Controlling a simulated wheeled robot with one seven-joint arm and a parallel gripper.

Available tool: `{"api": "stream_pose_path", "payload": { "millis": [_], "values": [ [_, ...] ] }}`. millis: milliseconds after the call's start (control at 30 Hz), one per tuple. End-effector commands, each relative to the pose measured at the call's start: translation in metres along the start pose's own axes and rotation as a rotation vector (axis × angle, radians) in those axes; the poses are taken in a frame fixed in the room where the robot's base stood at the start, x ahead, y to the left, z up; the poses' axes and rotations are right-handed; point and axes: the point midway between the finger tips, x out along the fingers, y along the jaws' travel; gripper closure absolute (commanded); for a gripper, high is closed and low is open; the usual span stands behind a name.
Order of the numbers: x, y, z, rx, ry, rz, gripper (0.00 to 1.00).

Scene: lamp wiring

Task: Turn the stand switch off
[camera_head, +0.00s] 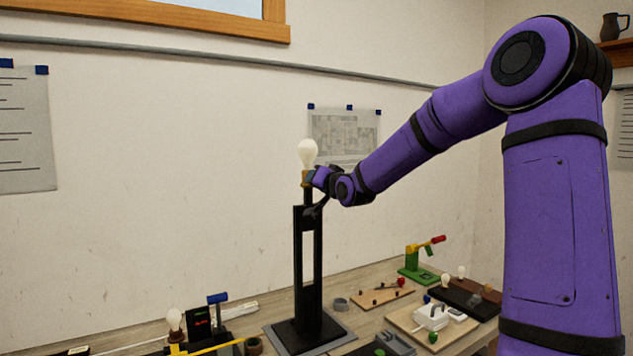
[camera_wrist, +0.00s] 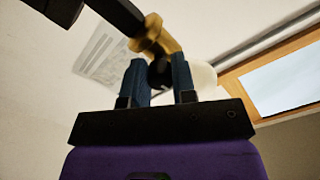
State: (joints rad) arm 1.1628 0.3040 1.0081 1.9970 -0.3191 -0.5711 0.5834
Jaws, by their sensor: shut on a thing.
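The tall black lamp stand (camera_head: 299,240) stands upright on its base on the workbench. A pale bulb (camera_head: 308,153) sits in the brass socket (camera_head: 305,180) at its top. My gripper (camera_head: 312,180) is up at the socket, reaching in from the right. In the wrist view, my gripper's two blue fingers (camera_wrist: 160,72) are closed on a small dark stand switch (camera_wrist: 157,73) beside the brass socket (camera_wrist: 152,32). The bulb (camera_wrist: 206,77) shows pale behind the right finger. The fingers hide part of the switch, and its position cannot be read.
The workbench (camera_head: 350,318) below holds a green stand with a red handle (camera_head: 417,263), a wooden board (camera_head: 382,296), a white device (camera_head: 432,316) and a small bulb in a holder (camera_head: 174,323). The wall with a pinned sheet (camera_head: 345,128) is behind. Air left of the stand is clear.

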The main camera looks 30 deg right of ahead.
Motion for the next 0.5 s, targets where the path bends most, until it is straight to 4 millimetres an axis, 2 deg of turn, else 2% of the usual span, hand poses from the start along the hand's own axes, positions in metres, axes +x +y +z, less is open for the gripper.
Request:
{"api": "stream_pose_path", "payload": {
  "millis": [33, 100, 133, 500],
  "values": [
    [-0.0002, 0.0006, 0.0012, 0.0, -0.003, 0.001, 0.68],
    [-0.0002, 0.0005, 0.0011, 0.0, -0.003, 0.001, 0.52],
    [-0.0002, 0.0005, 0.001, 0.001, -0.002, 0.001, 0.49],
    [-0.0042, 0.0003, -0.0003, 0.0, 0.0, 0.001, 0.49]
  ]
}}
